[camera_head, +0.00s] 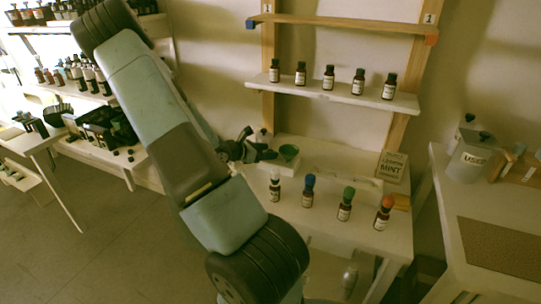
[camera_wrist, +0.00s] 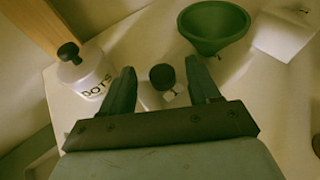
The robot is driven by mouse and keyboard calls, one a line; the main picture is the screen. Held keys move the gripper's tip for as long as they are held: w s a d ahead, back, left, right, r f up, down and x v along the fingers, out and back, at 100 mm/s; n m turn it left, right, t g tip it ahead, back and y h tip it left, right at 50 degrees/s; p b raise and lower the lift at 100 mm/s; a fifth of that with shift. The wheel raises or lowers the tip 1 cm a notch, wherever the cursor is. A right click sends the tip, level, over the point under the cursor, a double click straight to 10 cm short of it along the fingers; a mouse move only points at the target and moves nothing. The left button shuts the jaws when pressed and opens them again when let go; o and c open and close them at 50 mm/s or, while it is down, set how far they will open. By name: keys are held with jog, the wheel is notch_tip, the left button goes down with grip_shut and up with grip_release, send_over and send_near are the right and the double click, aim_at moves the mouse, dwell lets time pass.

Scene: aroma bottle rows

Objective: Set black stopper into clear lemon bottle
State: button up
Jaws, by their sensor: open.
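My gripper (camera_head: 259,144) is open above the white bench, beside the green funnel. In the wrist view its two fingers (camera_wrist: 163,84) stand on either side of a black stopper (camera_wrist: 162,76), with a gap on both sides. A pale, partly hidden thing with a dark mark shows just below the stopper; I cannot tell whether it is the clear lemon bottle. A white bottle (camera_wrist: 84,73) with dark lettering and its own black top stands left of the fingers. I cannot pick out a lemon label on any bottle.
A green funnel (camera_wrist: 213,28) stands behind the fingers, right of the stopper. Brown bottles with white, blue, green and orange tops (camera_head: 308,191) line the bench front. A shelf (camera_head: 335,94) above holds several black-topped bottles. A sign (camera_head: 391,167) reading "LEMON MINT" stands at the right.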

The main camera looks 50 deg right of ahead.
jog(key=c, duration=1.1)
jog(key=shift+r, duration=0.1)
